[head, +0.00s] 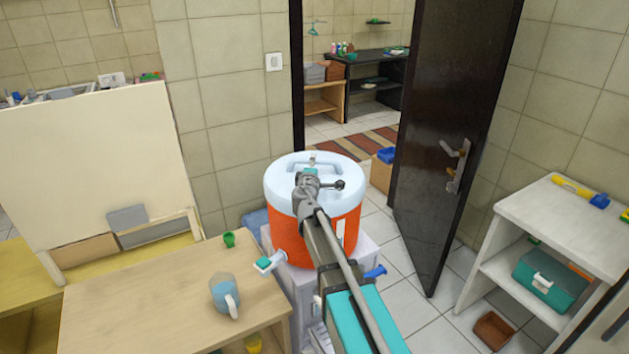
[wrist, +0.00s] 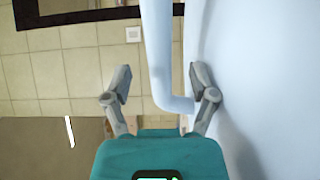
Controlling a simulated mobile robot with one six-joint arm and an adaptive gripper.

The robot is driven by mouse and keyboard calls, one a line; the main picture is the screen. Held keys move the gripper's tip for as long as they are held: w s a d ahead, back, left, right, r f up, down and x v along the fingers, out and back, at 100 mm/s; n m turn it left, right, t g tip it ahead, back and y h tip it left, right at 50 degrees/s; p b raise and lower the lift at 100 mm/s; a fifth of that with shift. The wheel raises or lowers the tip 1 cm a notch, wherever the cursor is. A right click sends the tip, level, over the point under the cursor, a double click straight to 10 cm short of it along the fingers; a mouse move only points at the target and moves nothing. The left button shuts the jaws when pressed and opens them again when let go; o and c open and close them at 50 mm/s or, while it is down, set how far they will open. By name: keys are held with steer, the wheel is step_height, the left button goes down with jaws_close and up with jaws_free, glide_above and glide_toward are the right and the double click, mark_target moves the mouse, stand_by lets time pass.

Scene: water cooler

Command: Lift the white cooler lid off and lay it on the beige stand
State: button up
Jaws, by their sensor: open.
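The white cooler lid (head: 283,184) sits on the orange cooler (head: 345,225) in the middle of the head view. Its raised handle (wrist: 158,60) shows in the wrist view between the two fingers of my gripper (wrist: 160,82). The fingers are open, with a gap to the handle on the left side; the right finger is close to the lid's surface (wrist: 255,70). In the head view my gripper (head: 312,160) is over the lid at the handle, and my arm hides part of both. An off-white to beige shelf stand (head: 575,225) is at the right.
A light wooden table (head: 150,290) at the front left holds a blue mug (head: 224,295) and a green cup (head: 229,240). A dark open door (head: 450,130) is behind right. The stand's top has a yellow and blue tool (head: 580,191) on it; a teal box (head: 550,279) is below.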

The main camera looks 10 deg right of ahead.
steer(key=shift+x, duration=1.7)
steer(key=shift+c, duration=0.2)
jaws_close()
